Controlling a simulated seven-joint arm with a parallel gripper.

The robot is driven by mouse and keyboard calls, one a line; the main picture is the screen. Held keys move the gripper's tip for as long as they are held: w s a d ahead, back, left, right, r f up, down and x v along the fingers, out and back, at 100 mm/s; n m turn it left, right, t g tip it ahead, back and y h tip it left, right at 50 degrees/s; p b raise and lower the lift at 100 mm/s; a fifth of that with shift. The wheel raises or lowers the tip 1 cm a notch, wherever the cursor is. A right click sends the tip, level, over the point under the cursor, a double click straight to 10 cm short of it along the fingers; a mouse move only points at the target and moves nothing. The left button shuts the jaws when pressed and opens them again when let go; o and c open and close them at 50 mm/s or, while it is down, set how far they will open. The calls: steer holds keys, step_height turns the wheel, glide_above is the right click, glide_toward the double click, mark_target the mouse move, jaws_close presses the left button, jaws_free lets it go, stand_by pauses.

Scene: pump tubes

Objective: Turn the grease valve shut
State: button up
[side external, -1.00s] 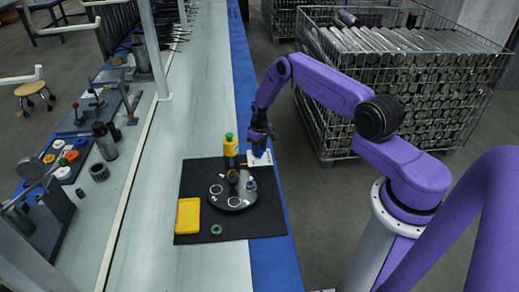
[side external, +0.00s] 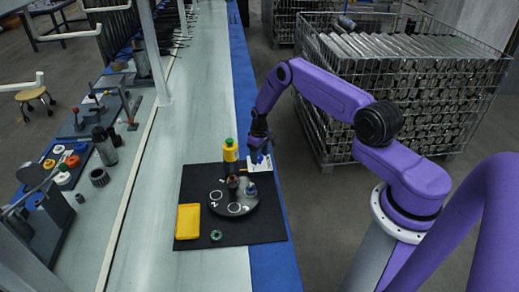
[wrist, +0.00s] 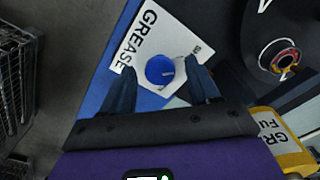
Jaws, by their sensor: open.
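The grease valve shows in the wrist view as a round blue knob (wrist: 160,70) on a white plate (wrist: 143,40) printed GREASE. My gripper (wrist: 160,76) is open, with one dark finger to either side of the knob. I see no clear contact between the fingers and the knob. In the side view my gripper (side external: 259,146) hangs just above the white plate (side external: 263,164) at the far right corner of the black mat. There my fingers mostly cover the knob.
A yellow bottle (side external: 230,153) with a green cap stands just left of my gripper. A dark round turntable (side external: 240,209) with small parts sits on the black mat (side external: 262,228). A yellow tray (side external: 188,222) and a green ring (side external: 216,235) lie nearer the camera.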

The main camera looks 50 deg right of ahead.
mark_target(259, 157)
step_height(259, 157, up, 17)
steer(key=shift+r, duration=0.15)
stand_by(0.5)
steer(key=s+a+r+n, duration=0.3)
steer(key=a+r, duration=0.5)
steer(key=a, duration=0.5)
steer(key=s+a+r+n, duration=0.3)
steer(key=s+a+r, duration=0.4)
steer(key=s+a, duration=0.35)
steer(key=s+r+n, duration=0.2)
steer(key=s+n, duration=0.1)
steer(key=s, duration=1)
steer(key=s+r+n, duration=0.2)
steer(key=s+n, duration=0.1)
steer(key=s, duration=0.9)
steer(key=shift+s+a+r, duration=0.25)
steer(key=shift+s, duration=0.1)
